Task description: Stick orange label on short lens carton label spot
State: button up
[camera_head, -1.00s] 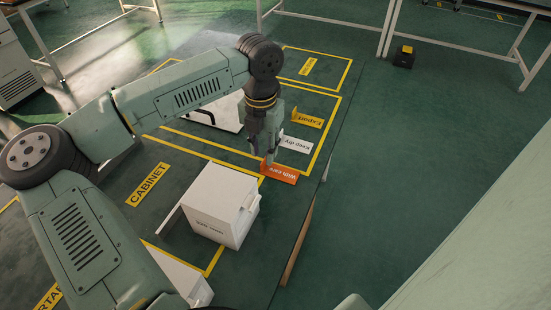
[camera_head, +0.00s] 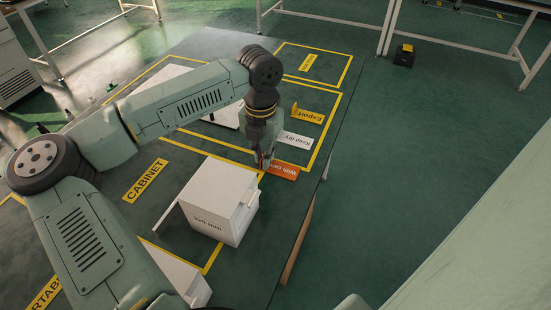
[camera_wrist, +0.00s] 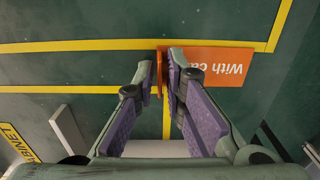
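The orange label (camera_head: 285,172), reading "With care", lies on the dark green table. In the wrist view the orange label (camera_wrist: 225,68) has a thin raised tab at its left end. My gripper (camera_head: 262,165) is pointed down at that end. In the wrist view the two fingers of my gripper (camera_wrist: 160,72) stand either side of the tab, with small gaps that look open. A white carton (camera_head: 215,210) with dark print stands in front of the gripper; I cannot read its print surely. Another white carton (camera_head: 198,290) shows partly at the bottom, behind my arm.
A white "Keep dry" label (camera_head: 296,140) and a yellow "Export" label (camera_head: 307,115) lie beyond the orange one. A white object (camera_head: 228,117) is partly hidden by my arm. Yellow lines and a "CABINET" sign (camera_head: 146,181) mark the table. Its right edge is near.

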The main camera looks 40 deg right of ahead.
grip_shut()
jog(key=shift+r+p, duration=1.75)
jog(key=shift+r, duration=2.25)
